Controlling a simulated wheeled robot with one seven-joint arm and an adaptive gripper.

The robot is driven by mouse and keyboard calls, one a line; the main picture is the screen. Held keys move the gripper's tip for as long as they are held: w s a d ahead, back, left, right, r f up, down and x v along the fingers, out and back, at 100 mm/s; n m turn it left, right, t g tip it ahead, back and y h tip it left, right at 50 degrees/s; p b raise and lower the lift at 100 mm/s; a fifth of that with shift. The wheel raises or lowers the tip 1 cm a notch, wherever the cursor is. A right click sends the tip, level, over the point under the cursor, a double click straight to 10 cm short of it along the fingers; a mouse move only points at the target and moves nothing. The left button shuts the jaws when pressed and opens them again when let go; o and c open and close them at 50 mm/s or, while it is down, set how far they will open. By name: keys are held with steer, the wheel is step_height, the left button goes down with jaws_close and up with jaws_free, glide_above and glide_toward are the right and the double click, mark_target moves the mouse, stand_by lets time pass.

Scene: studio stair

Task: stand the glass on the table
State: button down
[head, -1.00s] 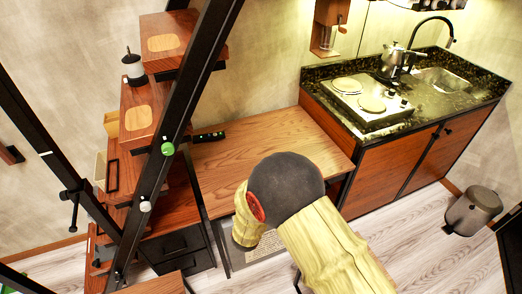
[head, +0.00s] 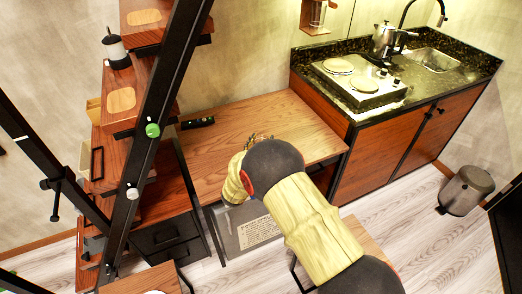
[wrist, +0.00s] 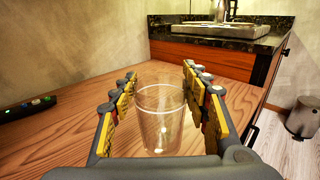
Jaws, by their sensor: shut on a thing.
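The glass (wrist: 160,118) is clear and upright in the wrist view, between the two yellow-padded fingers of my gripper (wrist: 164,104). My gripper is shut on it. The wooden table (wrist: 62,122) spreads beneath and beyond the glass; I cannot tell whether the base touches it. In the head view the table (head: 235,118) stands against the wall, and my arm reaches over its front edge. My wrist hides most of the gripper there, and I cannot make out the glass.
A dark remote-like object (head: 197,122) lies at the table's back left. The kitchen counter (head: 350,110) with hotplate and moka pot (head: 385,40) adjoins on the right. Black frame posts (head: 160,110) and stair boxes stand left. The table's middle is clear.

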steer(key=shift+w+f, duration=0.6)
steer(key=shift+f, duration=0.05)
steer(key=shift+w+f+b, duration=0.1)
steer(key=shift+f+b, duration=0.95)
steer(key=shift+f, duration=0.5)
steer(key=shift+f, duration=0.1)
steer(key=c, duration=1)
jaws_free()
steer(key=shift+o, duration=0.2)
